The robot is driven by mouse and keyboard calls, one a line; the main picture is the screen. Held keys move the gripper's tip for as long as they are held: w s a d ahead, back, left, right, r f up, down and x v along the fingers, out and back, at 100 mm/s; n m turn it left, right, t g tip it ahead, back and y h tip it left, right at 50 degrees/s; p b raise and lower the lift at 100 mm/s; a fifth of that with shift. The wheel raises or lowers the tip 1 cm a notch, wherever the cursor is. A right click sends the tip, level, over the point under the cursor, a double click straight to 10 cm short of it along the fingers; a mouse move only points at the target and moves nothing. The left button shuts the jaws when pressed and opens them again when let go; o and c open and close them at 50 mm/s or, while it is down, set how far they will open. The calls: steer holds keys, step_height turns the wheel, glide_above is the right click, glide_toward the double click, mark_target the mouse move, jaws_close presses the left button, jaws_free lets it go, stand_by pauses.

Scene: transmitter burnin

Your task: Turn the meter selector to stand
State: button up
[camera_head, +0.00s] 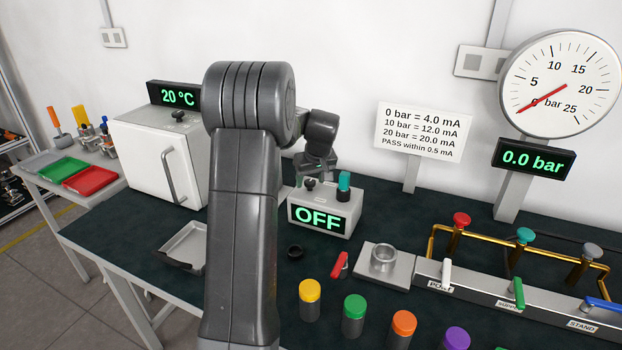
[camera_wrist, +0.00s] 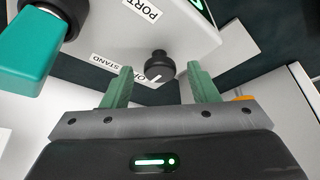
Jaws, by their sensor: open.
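The meter (camera_head: 318,211) is a white box on the bench, and its green display reads OFF. Its selector (camera_head: 310,184) is a small black knob on top, and it also shows in the wrist view (camera_wrist: 160,62) with a white pointer mark. The mark points toward a partly hidden label beginning with O. STAND (camera_wrist: 109,61) and PORT (camera_wrist: 142,9) labels lie on the same face. My gripper (camera_wrist: 157,72) is open, with its green fingers on either side of the selector. Contact with the knob cannot be told. The gripper also shows in the head view (camera_head: 317,176).
A teal-topped plug (camera_head: 344,186) stands on the meter close to the selector, at upper left in the wrist view (camera_wrist: 30,45). A white chamber (camera_head: 160,155) is at left. A grey block with a metal cup (camera_head: 383,258) and several coloured-cap cylinders stand in front.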

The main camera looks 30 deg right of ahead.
steer(key=c, duration=1)
steer(key=shift+m, duration=0.4)
steer(key=m, duration=0.1)
steer(key=m+h, duration=0.1)
steer(key=m, duration=0.1)
steer(key=m+h, duration=0.1)
steer(key=shift+w+a+m+g, duration=0.15)
steer(key=shift+a+m+g, duration=0.1)
steer(key=shift+m+g, duration=0.05)
steer(key=m+g+h+b, duration=0.1)
steer(key=m, duration=0.3)
steer(key=shift+w+b, duration=0.1)
steer(key=shift+b, duration=0.2)
steer(key=o, duration=1)
steer(key=shift+m, duration=0.3)
